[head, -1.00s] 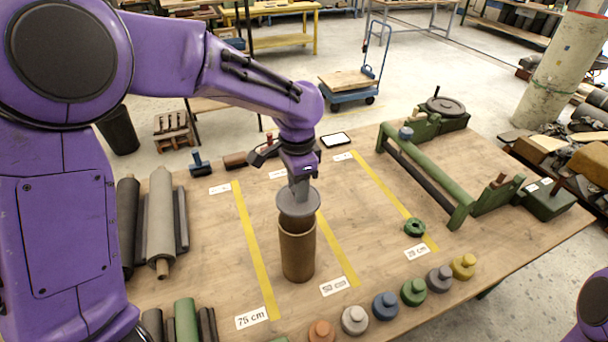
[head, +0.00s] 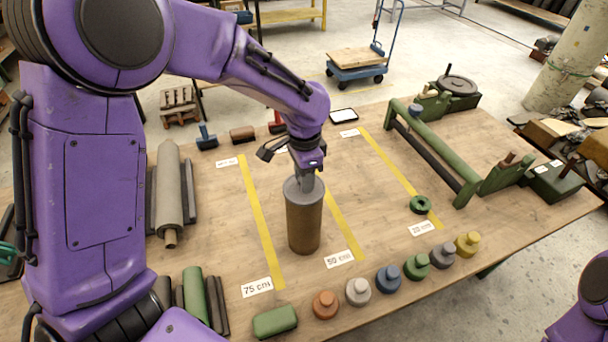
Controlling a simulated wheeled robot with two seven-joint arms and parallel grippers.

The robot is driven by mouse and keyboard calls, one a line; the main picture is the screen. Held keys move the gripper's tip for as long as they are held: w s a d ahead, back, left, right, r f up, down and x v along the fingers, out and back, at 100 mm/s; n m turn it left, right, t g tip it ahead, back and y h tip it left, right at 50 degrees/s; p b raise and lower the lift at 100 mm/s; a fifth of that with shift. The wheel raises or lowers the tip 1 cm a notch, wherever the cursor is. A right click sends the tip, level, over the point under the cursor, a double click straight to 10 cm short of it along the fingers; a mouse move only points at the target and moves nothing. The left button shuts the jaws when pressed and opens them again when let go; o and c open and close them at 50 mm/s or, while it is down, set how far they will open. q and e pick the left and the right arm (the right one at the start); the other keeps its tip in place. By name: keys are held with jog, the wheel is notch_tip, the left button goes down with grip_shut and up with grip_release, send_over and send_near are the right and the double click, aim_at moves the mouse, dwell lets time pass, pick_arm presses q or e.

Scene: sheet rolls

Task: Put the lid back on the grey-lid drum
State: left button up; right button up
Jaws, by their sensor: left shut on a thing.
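The drum (head: 304,226) is a brown upright cylinder on the wooden table, standing between two yellow lines. The grey lid (head: 291,190) sits at the drum's top, level and in line with it; I see no gap between them. My left gripper (head: 306,179) points down from above and is shut on the lid's knob, which the fingers mostly hide. My right gripper is not in view; only a purple part of my right arm shows at the lower right.
Several coloured knobbed pieces (head: 388,279) line the front edge. A green ring (head: 420,204) lies right of the drum. A green roller frame (head: 430,150) stands at the right. Grey rolls (head: 169,190) lie at the left. The table around the drum is mostly clear.

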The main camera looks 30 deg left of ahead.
pick_arm(q)
jog(key=shift+p, duration=0.45)
jog(key=shift+f, duration=0.15)
dwell(1.7)
jog(key=o, duration=1.6)
jog(key=shift+r, duration=3.5)
grip_shut()
jog(key=shift+f, duration=0.2)
jog(key=shift+f+b, duration=1)
jog(key=shift+f, duration=1.5)
